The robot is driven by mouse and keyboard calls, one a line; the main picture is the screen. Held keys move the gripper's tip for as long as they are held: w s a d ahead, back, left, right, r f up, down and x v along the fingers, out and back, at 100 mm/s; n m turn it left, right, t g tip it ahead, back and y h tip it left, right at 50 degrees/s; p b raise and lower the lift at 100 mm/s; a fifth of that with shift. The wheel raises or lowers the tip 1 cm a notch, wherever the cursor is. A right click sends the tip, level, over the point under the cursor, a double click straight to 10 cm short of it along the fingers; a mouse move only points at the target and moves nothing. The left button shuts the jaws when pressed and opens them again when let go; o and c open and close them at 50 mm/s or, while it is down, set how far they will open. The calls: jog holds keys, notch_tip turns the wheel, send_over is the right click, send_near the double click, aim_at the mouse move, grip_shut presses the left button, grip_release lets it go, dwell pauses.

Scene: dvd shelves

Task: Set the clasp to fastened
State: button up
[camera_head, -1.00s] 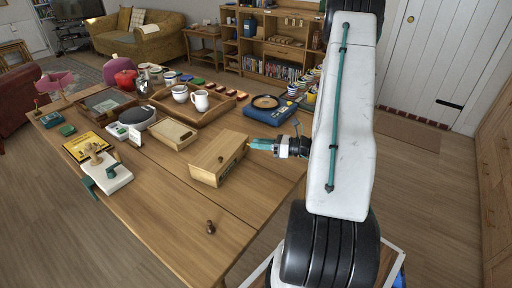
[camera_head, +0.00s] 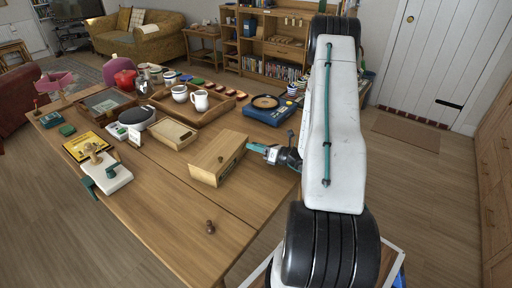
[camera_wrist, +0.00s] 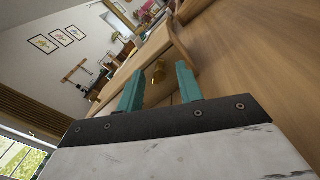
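In the wrist view, a small brass fitting (camera_wrist: 158,72), apparently the clasp, shows on the wooden face (camera_wrist: 181,52) ahead. I cannot tell whether it is fastened. My gripper (camera_head: 249,147) is close to the right end of the box in the head view. In the wrist view, my gripper (camera_wrist: 159,72) is open, with its two teal fingers apart and the brass fitting between them in the picture. No contact with the fitting is clear. The fitting is hard to make out in the head view.
The table (camera_head: 160,205) is clear in front of the box, apart from a small brown knob-like piece (camera_head: 210,227). A blue appliance with a pan (camera_head: 268,104) stands behind my gripper. A tray with white mugs (camera_head: 199,101) and a smaller wooden tray (camera_head: 173,133) lie behind the box.

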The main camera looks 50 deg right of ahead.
grip_shut()
jog(key=shift+a+n, duration=0.1)
jog(key=shift+n, duration=0.2)
jog(key=n, duration=0.3)
jog(key=a+r+n, duration=0.1)
jog(key=n, duration=0.1)
jog(key=shift+s, duration=0.15)
jog(key=n, duration=0.2)
jog(key=a+n, duration=0.1)
jog(key=n, duration=0.2)
jog(key=shift+s+r+n, duration=0.1)
jog(key=shift+s+n, duration=0.1)
jog(key=shift+n, duration=0.1)
dwell(0.4)
grip_release()
